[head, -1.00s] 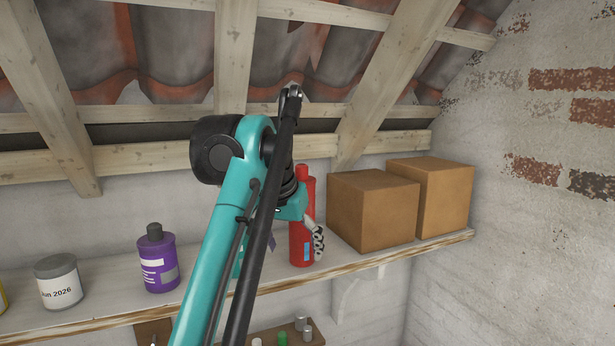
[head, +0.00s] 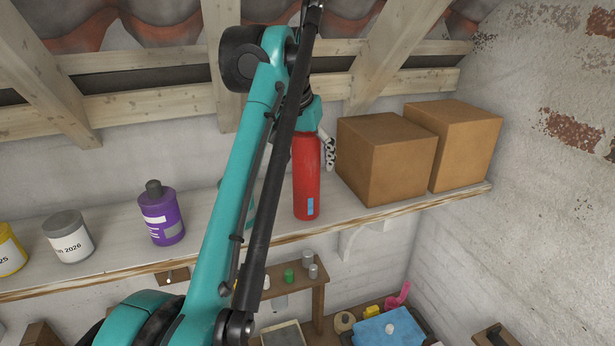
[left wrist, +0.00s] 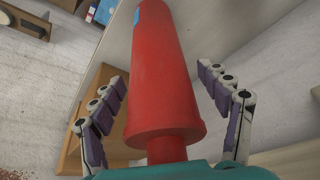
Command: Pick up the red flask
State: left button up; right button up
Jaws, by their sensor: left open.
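The red flask (head: 306,180) stands upright on the wooden shelf (head: 110,263), left of the cardboard boxes, with a small blue label low on its front. My left gripper (head: 318,152) is at the flask's upper part; one finger shows to the right of it, and my arm hides the flask's top. In the left wrist view the red flask (left wrist: 160,75) lies between the two open fingers of my left gripper (left wrist: 165,95). Gaps show on both sides, so the fingers look apart from it. My right gripper is not in view.
Two cardboard boxes (head: 385,160) stand close to the right of the flask. A purple bottle (head: 161,215), a grey-lidded jar (head: 69,238) and a yellow can (head: 8,252) stand to the left. Below are a small shelf (head: 320,295) and a blue box (head: 388,328). Sloping roof beams hang above.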

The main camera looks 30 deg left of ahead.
pick_arm(q)
jog(key=shift+w+f, duration=0.25)
jog(key=shift+f, duration=0.15)
jog(key=shift+s+d+r, duration=0.1)
jog(key=shift+s+d, duration=0.05)
jog(key=shift+s, duration=0.6)
jog(key=shift+w+a+f, duration=0.2)
jog(key=shift+w, duration=0.4)
jog(key=c, duration=1.4)
jog(key=shift+s, duration=0.1)
jog(key=c, duration=0.3)
jog(key=shift+s+r, duration=0.15)
